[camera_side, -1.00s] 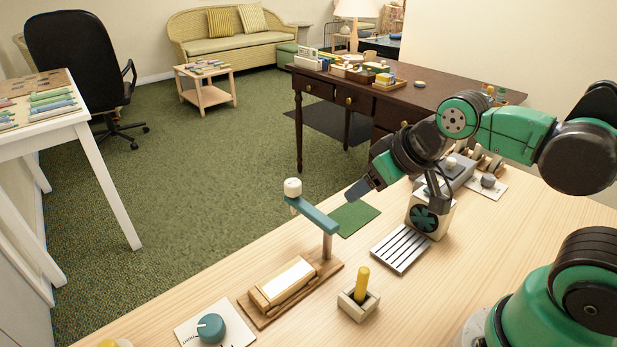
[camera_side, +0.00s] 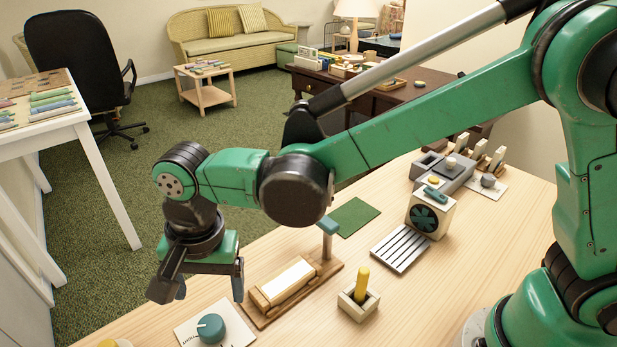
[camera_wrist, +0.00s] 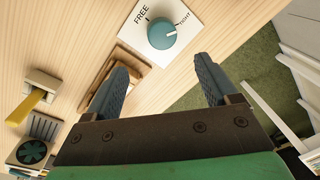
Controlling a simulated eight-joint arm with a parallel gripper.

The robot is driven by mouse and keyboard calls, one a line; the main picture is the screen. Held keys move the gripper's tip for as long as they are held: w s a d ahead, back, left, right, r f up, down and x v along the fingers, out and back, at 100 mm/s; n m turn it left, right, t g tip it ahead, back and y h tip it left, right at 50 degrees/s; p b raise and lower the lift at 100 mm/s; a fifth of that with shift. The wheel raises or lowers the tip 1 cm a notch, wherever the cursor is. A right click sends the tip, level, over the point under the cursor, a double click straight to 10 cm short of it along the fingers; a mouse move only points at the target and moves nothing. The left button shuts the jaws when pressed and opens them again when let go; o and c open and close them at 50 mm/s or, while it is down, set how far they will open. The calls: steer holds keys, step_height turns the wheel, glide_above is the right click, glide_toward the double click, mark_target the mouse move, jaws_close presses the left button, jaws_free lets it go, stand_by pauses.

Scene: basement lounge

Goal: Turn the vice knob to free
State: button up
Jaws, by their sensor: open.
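The teal vice knob (camera_side: 211,328) sits on a white plate (camera_side: 240,335) at the front edge of the wooden table. In the wrist view the knob (camera_wrist: 162,34) lies between the printed words FREE and TIGHT, and its white mark points toward TIGHT. My gripper (camera_side: 210,287) is open and empty, fingers pointing down, above and a little behind the knob in the side view. In the wrist view my gripper (camera_wrist: 161,68) has its fingertips spread, with the knob beyond the gap, not touched. The wooden vice (camera_side: 257,318) holds a pale block (camera_side: 287,281).
A teal-armed post (camera_side: 327,240) rises beside the vice, partly hidden by my arm. A yellow peg in a pale holder (camera_side: 358,300) stands to the right. A slatted metal tray (camera_side: 400,248) and a fan box (camera_side: 430,215) are farther back. Bare table lies between them.

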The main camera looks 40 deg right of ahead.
mark_target(210, 325)
steer(key=shift+s+a+f, duration=0.15)
steer(key=shift+a+f, duration=0.25)
steer(key=shift+a, duration=0.1)
steer(key=shift+a+f, duration=0.15)
steer(key=shift+f, duration=2.65)
jaws_close()
